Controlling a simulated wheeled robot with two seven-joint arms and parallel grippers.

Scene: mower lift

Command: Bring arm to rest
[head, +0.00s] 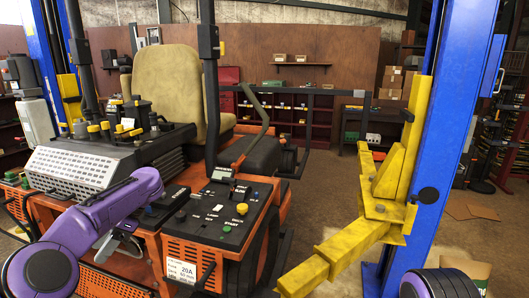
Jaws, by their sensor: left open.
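My purple left arm comes in from the lower left and bends over the front of the orange mower. My left gripper (122,246) is open and empty beneath the purple wrist, close to the mower's side; part of it is hidden by the arm, and I cannot tell if it touches the mower. A yellow lift arm (345,245) reaches from the blue post (445,140) toward the mower's right side. My right gripper is out of view.
Another blue lift post (40,60) stands at the back left. Black upright bars and levers rise from the mower. Shelves with cardboard boxes (392,82) line the back wall. Open floor (315,195) lies between mower and blue post. Cardboard (470,208) lies on the floor at right.

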